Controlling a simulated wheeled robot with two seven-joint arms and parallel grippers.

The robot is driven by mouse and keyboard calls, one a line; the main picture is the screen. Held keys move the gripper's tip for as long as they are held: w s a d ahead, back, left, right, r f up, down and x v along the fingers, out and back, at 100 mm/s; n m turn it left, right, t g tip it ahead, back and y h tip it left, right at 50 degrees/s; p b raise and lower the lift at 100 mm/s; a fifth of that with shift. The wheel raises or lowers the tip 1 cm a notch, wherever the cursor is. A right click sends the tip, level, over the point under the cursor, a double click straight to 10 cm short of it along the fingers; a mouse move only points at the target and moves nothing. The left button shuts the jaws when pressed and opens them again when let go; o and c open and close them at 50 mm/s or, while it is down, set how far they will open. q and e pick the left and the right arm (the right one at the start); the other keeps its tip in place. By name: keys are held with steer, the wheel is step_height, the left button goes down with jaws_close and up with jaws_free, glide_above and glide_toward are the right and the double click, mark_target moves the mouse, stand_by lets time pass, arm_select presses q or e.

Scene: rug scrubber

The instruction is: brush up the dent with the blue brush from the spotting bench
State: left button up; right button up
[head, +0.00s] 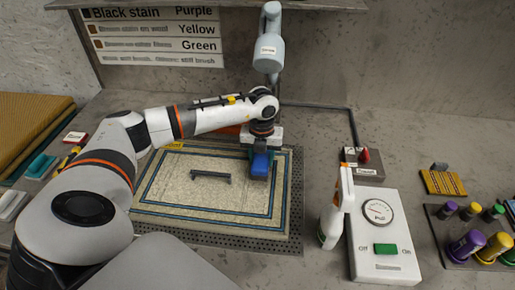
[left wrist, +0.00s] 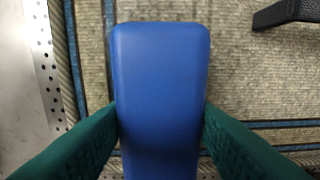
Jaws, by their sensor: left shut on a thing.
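My left gripper (head: 261,154), with green fingers, is over the right part of the beige rug (head: 180,198) with blue border lines. It is shut on the blue brush (head: 260,168). In the left wrist view the brush (left wrist: 160,75) sits between both fingers, pointing away from the wrist. Its underside is hidden, so I cannot tell whether it touches the rug. A dark grey bracket-shaped bar (head: 210,177) lies on the rug to the left of the brush; it also shows at the top right of the wrist view (left wrist: 287,11). I cannot make out a separate dent. My right gripper is not in view.
The rug lies on a perforated metal panel (head: 296,200). To the right are a white-and-orange bottle (head: 330,222), a white box with a gauge and green switch (head: 385,240), and a rack of coloured bottles (head: 470,240). A grey lamp-like head (head: 269,52) hangs behind.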

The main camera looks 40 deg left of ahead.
mark_target(273, 167)
arm_select(q)
steer(key=shift+w+d, duration=0.5)
steer(key=shift+d, duration=0.35)
steer(key=shift+d, duration=0.1)
steer(key=shift+w+d, duration=0.5)
steer(key=shift+d, duration=0.05)
steer(key=shift+s+a+f, duration=0.15)
steer(key=shift+s+a, duration=0.45)
steer(key=shift+a, duration=0.2)
steer(key=shift+s+a, duration=0.5)
steer(key=shift+a, duration=0.25)
steer(key=shift+s+a, duration=0.45)
steer(key=shift+a, duration=0.3)
steer(key=shift+w+d, duration=0.55)
steer(key=shift+d, duration=0.3)
